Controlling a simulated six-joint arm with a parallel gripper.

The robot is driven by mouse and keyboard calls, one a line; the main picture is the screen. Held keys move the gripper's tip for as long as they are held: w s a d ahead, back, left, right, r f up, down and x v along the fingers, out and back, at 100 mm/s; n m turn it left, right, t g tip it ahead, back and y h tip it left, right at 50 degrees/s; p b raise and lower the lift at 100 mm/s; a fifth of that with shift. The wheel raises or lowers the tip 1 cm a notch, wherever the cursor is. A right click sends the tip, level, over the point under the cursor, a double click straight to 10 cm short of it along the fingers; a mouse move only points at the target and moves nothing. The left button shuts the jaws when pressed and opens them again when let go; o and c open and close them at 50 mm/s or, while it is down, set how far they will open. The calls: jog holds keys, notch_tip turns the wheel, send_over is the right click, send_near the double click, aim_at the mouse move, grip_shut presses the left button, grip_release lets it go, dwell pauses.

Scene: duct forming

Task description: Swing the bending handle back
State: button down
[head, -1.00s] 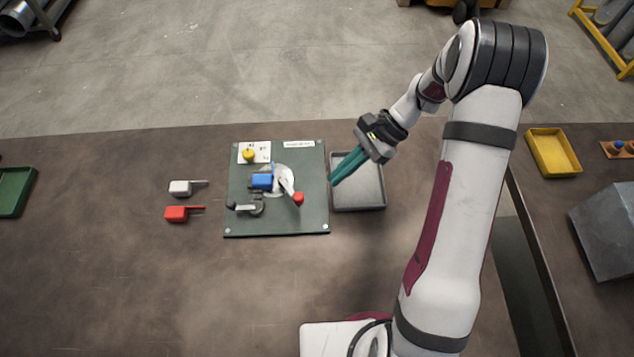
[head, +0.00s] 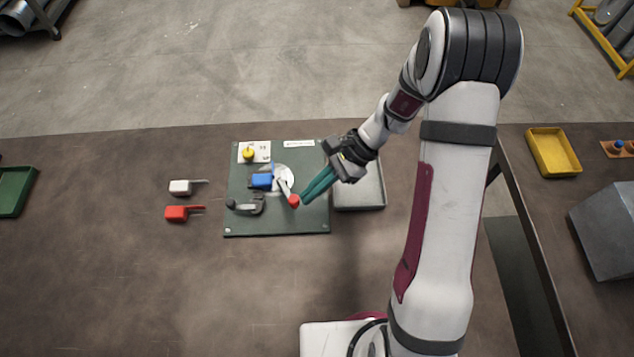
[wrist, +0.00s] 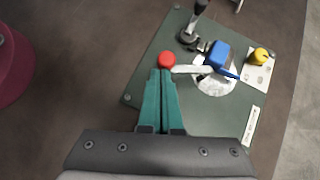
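The bending handle (head: 286,187) is a pale lever with a red knob (head: 293,201) at its end, set on a round silver disc on the green plate (head: 290,226). It also shows in the wrist view (wrist: 190,69), with the red knob (wrist: 167,60) at its left end. My gripper (head: 305,200) has long teal fingers, which look closed together, with their tips right at the red knob. In the wrist view the fingertips (wrist: 161,74) lie just below the knob; I cannot tell whether they touch it. Nothing shows between the fingers.
A blue block (head: 261,181) sits beside the disc, and a dark-knobbed clamp (head: 246,206) stands at its lower left. A yellow knob (head: 249,154) is at the plate's back left. A grey tray (head: 372,192) lies to the right. White (head: 180,187) and red (head: 176,213) tools lie left.

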jog(key=d, duration=0.1)
jog(key=w+d, duration=0.1)
jog(key=d, duration=0.1)
jog(key=shift+d, duration=0.2)
jog(key=s+v, duration=0.1)
jog(key=v, duration=1)
jog(key=s+a+r+n+h, duration=0.3)
jog(key=s+a+r, duration=0.1)
jog(key=s+r, duration=0.35)
jog(key=s+n+t+h, duration=0.3)
jog(key=s+n, duration=0.2)
jog(key=s, duration=0.8)
jog(key=shift+s+a, duration=0.3)
